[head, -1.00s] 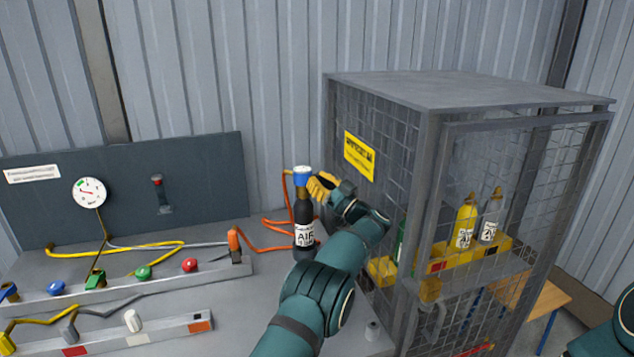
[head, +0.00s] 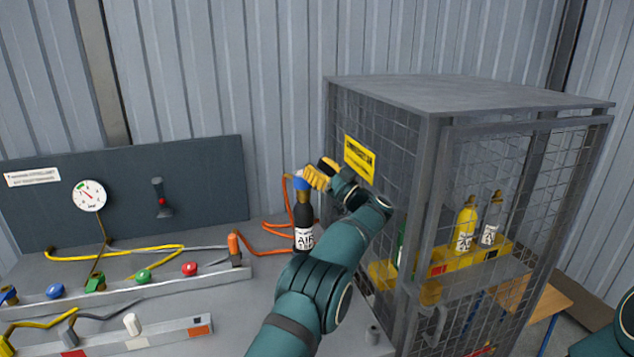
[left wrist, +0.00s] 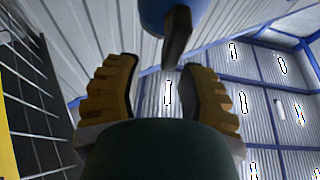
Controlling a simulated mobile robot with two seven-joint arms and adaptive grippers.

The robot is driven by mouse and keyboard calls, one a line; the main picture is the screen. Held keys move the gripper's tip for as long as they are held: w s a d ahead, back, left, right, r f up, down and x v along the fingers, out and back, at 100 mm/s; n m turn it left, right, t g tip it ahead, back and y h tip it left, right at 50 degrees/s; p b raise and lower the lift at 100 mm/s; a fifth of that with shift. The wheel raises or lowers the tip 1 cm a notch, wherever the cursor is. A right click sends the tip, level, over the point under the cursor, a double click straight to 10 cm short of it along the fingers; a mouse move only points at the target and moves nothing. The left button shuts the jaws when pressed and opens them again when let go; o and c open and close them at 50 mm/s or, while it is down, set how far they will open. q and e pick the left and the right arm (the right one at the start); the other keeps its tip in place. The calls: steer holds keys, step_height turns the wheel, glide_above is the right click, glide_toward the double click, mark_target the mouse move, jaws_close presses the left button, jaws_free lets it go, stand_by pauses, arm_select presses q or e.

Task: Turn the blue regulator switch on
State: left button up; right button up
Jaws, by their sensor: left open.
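The blue regulator switch (head: 301,184) sits on top of a black bottle (head: 303,215) with a white AIR label, standing upright at the back of the bench. My left gripper (head: 316,177) has yellow fingers and is just right of the blue switch, partly overlapping it. In the left wrist view, the blue body (left wrist: 165,14) and its dark lever (left wrist: 177,42) show beyond and between the two open fingers (left wrist: 158,90). I cannot tell whether they touch the lever. My right gripper is out of view.
A mesh cage (head: 430,115) stands close right of my left arm, with yellow and grey bottles inside. An orange hose (head: 262,249) runs behind the black bottle. A panel (head: 125,200) holds a gauge (head: 89,196) and a red-tipped lever (head: 161,198). Coloured knobs line the bench's left.

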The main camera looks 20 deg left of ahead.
arm_select(q)
steer(key=shift+r, duration=2.65)
